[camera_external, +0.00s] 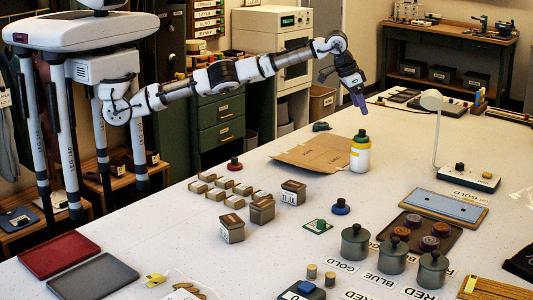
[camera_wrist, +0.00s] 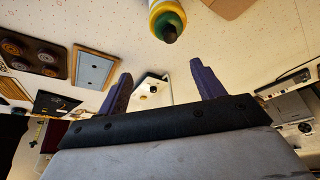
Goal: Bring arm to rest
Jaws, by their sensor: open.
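My arm stretches out to the right over the white table (camera_external: 285,240) in the external view, with my gripper (camera_external: 361,106) pointing down at its end. My gripper is above the table, over the white bottle (camera_external: 360,158) with a green cap and yellow band, and apart from it. In the wrist view the two purple fingers of my gripper (camera_wrist: 160,72) are spread with nothing between them. The bottle (camera_wrist: 165,15) shows at the top of that view, beyond the fingertips.
A cardboard sheet (camera_external: 312,152) lies left of the bottle. A white lamp (camera_external: 437,140) stands to the right. Small boxes (camera_external: 232,228), grey lidded pots (camera_external: 355,243) and a dark tray (camera_external: 446,226) occupy the nearer table. Red and grey trays (camera_external: 92,277) lie at the left edge.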

